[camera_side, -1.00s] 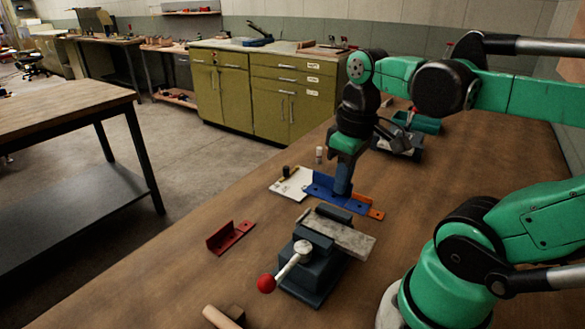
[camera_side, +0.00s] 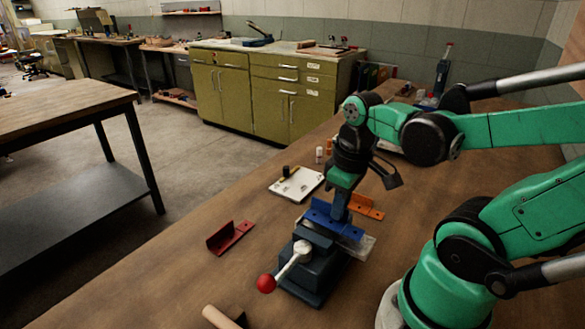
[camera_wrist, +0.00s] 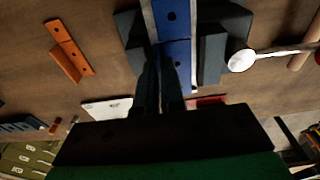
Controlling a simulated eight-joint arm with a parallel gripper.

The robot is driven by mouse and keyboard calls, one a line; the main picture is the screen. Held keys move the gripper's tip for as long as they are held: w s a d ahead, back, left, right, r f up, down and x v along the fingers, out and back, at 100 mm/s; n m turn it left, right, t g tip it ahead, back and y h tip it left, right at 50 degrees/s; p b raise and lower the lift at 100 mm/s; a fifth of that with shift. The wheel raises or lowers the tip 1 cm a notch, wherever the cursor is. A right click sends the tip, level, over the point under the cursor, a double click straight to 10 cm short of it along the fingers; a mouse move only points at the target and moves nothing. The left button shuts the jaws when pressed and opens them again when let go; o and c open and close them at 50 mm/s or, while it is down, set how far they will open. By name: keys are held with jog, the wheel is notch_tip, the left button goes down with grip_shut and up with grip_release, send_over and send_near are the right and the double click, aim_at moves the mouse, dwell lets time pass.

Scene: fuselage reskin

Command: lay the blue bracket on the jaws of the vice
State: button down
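The blue bracket (camera_side: 320,214) is over the vice (camera_side: 318,270) in the side view, lying crosswise at the jaws. Its flat flange with holes also shows in the wrist view (camera_wrist: 177,52), between the two dark vice jaws (camera_wrist: 212,55). My gripper (camera_side: 339,212) points down with its fingers on the bracket's upright flange. In the wrist view my gripper (camera_wrist: 158,85) has its fingers close together on either side of that flange. I cannot tell whether the bracket touches the jaws. The vice's handle has a red knob (camera_side: 266,284).
An orange bracket (camera_side: 366,207) lies behind the vice. A red bracket (camera_side: 229,238) lies to its left. A white pad (camera_side: 297,184) with small items lies farther back. A wooden handle (camera_side: 218,316) is at the front edge.

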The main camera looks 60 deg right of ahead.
jog(key=shift+f, duration=0.55)
dwell(0.4)
jog(key=c, duration=0.9)
grip_release()
jog(key=shift+s+r, duration=0.2)
jog(key=shift+r, duration=2.35)
jog(key=shift+w+a+r, duration=0.1)
jog(key=shift+w, duration=0.05)
jog(key=w+a+t, duration=0.6)
jog(key=w, duration=0.1)
jog(key=shift+w, duration=0.35)
